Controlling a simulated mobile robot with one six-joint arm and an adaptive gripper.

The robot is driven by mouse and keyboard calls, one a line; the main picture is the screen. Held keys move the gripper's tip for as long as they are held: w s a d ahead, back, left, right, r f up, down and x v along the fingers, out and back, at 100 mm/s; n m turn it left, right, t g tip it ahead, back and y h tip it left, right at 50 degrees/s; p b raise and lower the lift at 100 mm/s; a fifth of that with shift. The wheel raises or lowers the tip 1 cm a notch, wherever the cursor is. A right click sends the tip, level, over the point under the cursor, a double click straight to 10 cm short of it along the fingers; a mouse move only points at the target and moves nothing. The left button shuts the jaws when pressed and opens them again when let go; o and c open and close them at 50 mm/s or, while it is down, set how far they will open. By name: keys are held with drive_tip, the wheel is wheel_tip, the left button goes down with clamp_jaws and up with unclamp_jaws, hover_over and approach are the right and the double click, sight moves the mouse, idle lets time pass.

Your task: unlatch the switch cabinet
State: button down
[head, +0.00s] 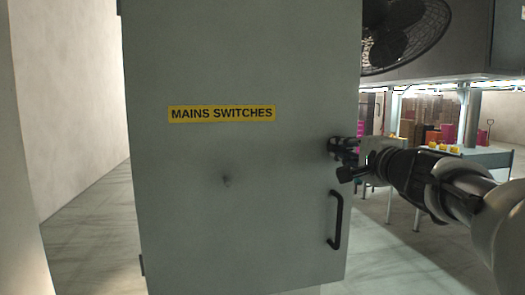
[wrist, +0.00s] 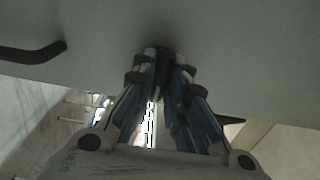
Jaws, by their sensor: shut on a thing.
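The switch cabinet (head: 240,60) is a tall grey box with a yellow "MAINS SWITCHES" label (head: 222,114); its door looks closed. A dark latch knob (head: 333,146) sits near the door's right edge, above a black bar handle (head: 336,220). My gripper (head: 346,152) reaches in from the right and is at the knob. In the wrist view my gripper (wrist: 163,62) has its fingers closed around the dark knob (wrist: 165,58), which they largely hide. The cabinet face (wrist: 230,50) fills the top of that view, with the handle (wrist: 35,52) at the left. I cannot tell how the knob is turned.
A large black fan (head: 402,35) hangs at the upper right. Behind my arm stands a table (head: 480,157) with coloured boxes (head: 450,132) beyond it. The floor (head: 85,235) left of the cabinet is clear up to a pale wall.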

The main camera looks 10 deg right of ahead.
drive_tip(key=c, duration=1.6)
unclamp_jaws()
drive_tip(key=shift+w, duration=0.1)
